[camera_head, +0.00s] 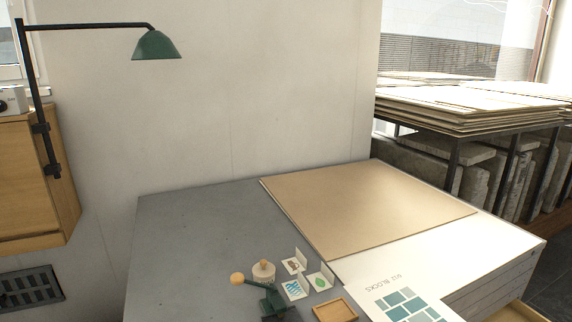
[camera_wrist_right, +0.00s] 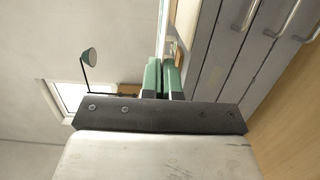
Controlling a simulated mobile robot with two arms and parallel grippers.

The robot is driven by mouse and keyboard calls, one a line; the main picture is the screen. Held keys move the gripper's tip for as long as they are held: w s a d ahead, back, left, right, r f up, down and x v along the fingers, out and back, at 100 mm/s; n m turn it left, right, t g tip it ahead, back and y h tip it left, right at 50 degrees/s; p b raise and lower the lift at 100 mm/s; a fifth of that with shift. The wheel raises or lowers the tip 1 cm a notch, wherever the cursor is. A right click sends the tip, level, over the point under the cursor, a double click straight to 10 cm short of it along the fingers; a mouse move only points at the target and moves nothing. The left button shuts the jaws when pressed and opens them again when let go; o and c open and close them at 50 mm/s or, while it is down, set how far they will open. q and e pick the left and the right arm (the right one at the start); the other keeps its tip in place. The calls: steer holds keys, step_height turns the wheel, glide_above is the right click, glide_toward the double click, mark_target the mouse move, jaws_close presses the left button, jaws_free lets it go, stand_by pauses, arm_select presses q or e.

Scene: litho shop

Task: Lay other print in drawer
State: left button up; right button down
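Small print cards lie on a grey cabinet top: one with a blue wave pattern (camera_head: 294,288), one with a green leaf (camera_head: 320,281) and one with a brown motif (camera_head: 293,266). Folded or upright white pieces stand behind two of them. A light wooden edge (camera_head: 515,312) juts out below the cabinet's drawer fronts at the lower right and looks like a pulled-out drawer; its inside is mostly out of frame. In the right wrist view, my right gripper (camera_wrist_right: 162,72) has its green fingers side by side with no clear gap, nothing visible between them. My left gripper is out of view.
Grey drawer fronts with metal handles (camera_wrist_right: 283,17) show beside my right gripper.

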steer(key=s+a+r+m+h+p, duration=0.1)
steer(key=s+a+r+p, duration=0.1)
steer(key=a, duration=0.4)
steer(key=s+a+r+m+h+p, duration=0.1)
steer(key=s+a+r+h+p, duration=0.1)
steer(key=s+a+r, duration=0.3)
steer(key=shift+s+a, duration=0.25)
steer(key=shift+a, duration=0.45)
